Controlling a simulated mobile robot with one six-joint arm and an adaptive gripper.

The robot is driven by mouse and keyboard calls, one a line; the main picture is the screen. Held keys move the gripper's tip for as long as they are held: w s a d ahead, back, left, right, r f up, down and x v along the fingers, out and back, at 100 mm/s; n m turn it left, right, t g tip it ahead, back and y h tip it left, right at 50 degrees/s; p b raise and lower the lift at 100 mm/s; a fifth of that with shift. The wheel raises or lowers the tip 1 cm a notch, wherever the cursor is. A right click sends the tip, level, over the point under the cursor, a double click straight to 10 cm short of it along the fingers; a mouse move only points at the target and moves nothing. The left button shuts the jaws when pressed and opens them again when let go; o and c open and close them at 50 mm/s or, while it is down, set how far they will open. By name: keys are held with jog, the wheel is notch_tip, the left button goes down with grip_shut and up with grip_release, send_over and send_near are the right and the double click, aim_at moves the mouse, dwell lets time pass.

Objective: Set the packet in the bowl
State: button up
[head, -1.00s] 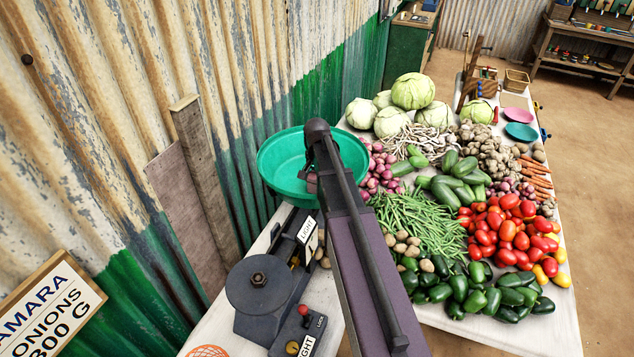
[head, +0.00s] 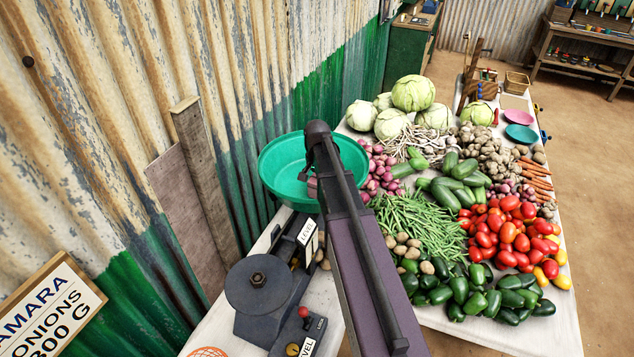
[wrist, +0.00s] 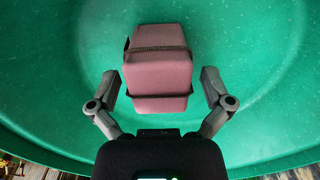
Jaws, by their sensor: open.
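The packet (wrist: 157,62), a dusty-pink block with a dark band around it, is inside the green bowl (wrist: 50,60) in the wrist view. My gripper (wrist: 159,88) is open, with one finger on each side of the packet's near end and gaps visible between fingers and packet. In the head view the green bowl (head: 280,165) sits on the scale behind my arm.
The dark scale with its round weight plate (head: 258,285) stands at the table's near left. Cabbages (head: 413,92), tomatoes (head: 505,232) and green peppers (head: 475,292) crowd the table to the right. A corrugated wall (head: 150,80) stands close on the left.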

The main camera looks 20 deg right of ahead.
notch_tip(320, 180, up, 12)
jog(key=p, duration=1.1)
jog(key=shift+p, duration=0.4)
dwell(0.4)
jog(key=s+a+n, duration=0.9)
jog(key=s+a, duration=0.5)
jog(key=s, duration=0.4)
jog(key=shift+s, duration=0.2)
